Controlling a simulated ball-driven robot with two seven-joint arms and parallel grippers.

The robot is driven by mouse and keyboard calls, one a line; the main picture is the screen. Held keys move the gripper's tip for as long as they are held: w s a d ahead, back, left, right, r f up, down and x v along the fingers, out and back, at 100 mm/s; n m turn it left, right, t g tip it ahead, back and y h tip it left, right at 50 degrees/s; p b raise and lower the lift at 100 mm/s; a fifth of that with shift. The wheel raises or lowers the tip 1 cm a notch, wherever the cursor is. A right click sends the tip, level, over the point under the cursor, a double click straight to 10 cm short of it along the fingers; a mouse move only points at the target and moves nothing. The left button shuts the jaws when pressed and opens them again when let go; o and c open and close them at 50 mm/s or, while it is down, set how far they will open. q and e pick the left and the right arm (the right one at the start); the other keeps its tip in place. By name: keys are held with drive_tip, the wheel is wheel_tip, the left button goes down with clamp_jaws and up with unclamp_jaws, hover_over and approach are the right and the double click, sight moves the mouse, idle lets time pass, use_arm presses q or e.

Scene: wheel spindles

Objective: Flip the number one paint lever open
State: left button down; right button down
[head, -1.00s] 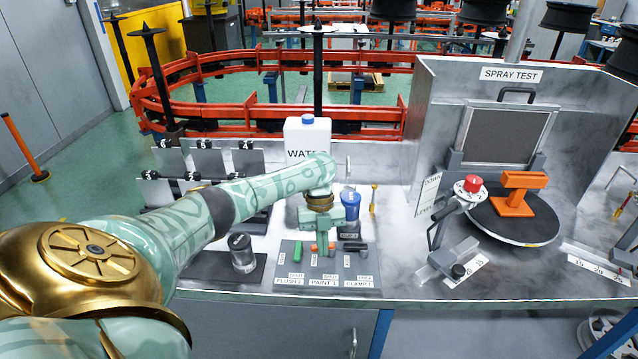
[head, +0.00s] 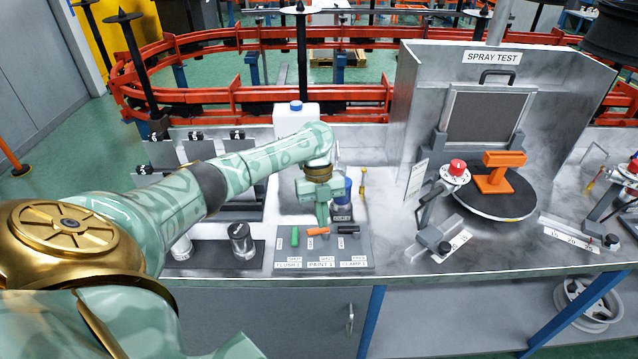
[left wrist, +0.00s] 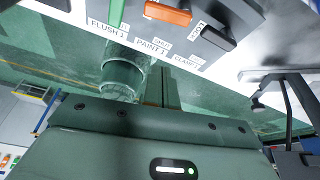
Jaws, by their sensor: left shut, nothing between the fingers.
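A grey panel (head: 365,263) on the bench carries three levers above printed labels. The orange lever (head: 318,232) lies sideways above the PAINT 1 label; it also shows at the top of the left wrist view (left wrist: 168,14). The green lever (head: 295,237) above FLUSH 1 points toward the front. The black lever (head: 349,230) above CLAMP 1 lies sideways. My left gripper (head: 322,222) is shut and empty, pointing down just behind the orange lever. I cannot tell whether its tips touch the lever. My right gripper is not in view.
A white water container (head: 296,118) and a blue cup (head: 348,188) stand behind the panel. A metal cylinder (head: 241,240) stands to its left. A clamp fixture (head: 440,240) and a turntable (head: 500,205) with an orange part are to the right.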

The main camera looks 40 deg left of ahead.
use_arm(q)
drive_tip(key=v, duration=0.3)
drive_tip(key=shift+s+a, duration=0.15)
drive_tip(key=shift+a, duration=0.05)
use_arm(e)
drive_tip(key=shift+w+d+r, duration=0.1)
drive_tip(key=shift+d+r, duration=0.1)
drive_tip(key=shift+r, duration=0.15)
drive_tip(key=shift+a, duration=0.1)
